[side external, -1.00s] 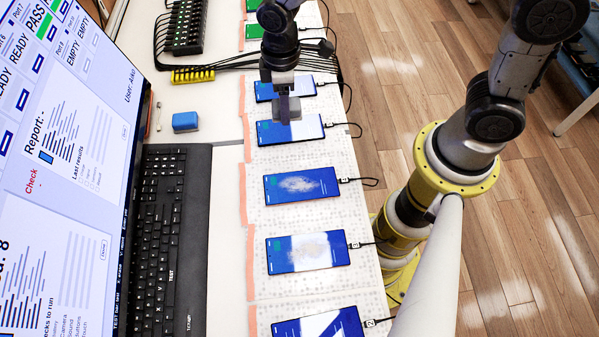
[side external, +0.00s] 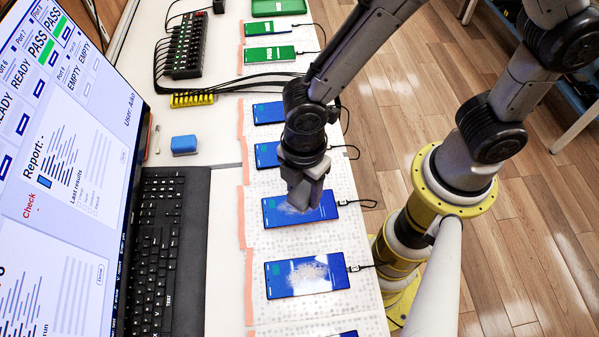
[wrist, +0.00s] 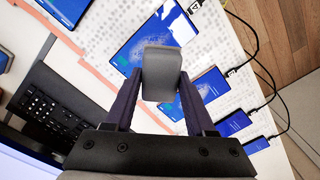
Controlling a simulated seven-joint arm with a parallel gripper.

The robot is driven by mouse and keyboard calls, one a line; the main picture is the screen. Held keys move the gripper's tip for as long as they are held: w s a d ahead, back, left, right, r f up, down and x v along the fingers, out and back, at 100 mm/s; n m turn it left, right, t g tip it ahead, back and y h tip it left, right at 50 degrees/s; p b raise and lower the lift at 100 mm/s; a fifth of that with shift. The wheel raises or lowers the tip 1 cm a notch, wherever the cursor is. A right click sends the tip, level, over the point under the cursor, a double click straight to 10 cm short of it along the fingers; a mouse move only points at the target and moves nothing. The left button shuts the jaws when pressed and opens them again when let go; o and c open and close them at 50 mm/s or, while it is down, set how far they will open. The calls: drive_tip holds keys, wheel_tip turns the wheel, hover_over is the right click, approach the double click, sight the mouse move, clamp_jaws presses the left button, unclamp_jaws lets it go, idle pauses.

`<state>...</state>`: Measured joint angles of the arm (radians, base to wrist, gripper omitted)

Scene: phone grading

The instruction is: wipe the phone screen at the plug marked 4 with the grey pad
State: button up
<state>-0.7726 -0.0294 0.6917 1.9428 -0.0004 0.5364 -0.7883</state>
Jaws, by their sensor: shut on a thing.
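My gripper (side external: 303,172) is shut on the grey pad (side external: 304,194); in the wrist view the pad (wrist: 161,73) sits between both fingers. In the side view the pad is over the middle phone (side external: 327,207), a blue-screened phone with a whitish smear, partly hidden by the pad. I cannot tell if pad and glass touch.
A smeared phone (side external: 285,284) lies nearer the camera. Two blue phones (side external: 265,113) (side external: 265,155) lie beyond, partly behind my arm. Green-screened phones (side external: 268,54) lie farther back. Cables run off the right edge. A blue block (side external: 184,145), keyboard (side external: 155,250) and monitor (side external: 65,170) are left.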

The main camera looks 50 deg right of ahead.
sight(296, 218)
drive_tip(key=shift+f, duration=3.15)
drive_tip(key=shift+w+d+f, duration=0.2)
drive_tip(key=shift+w+f, duration=0.05)
drive_tip(key=shift+f, duration=0.2)
drive_tip(key=shift+w+d+f, duration=0.2)
drive_tip(key=shift+f, duration=0.25)
drive_tip(key=shift+c, duration=0.7)
drive_tip(key=shift+w+d, duration=1.05)
drive_tip(key=shift+w, duration=0.05)
drive_tip(key=s+a, duration=0.3)
drive_tip(key=shift+w+a, duration=0.4)
drive_tip(key=shift+a, duration=0.05)
drive_tip(key=shift+w+d, duration=1.25)
drive_tip(key=shift+w, duration=0.25)
drive_tip(key=s+a, duration=0.2)
drive_tip(key=s, duration=0.1)
drive_tip(key=shift+a, duration=0.35)
drive_tip(key=shift+w+r, duration=0.1)
drive_tip(key=shift+r, duration=4.05)
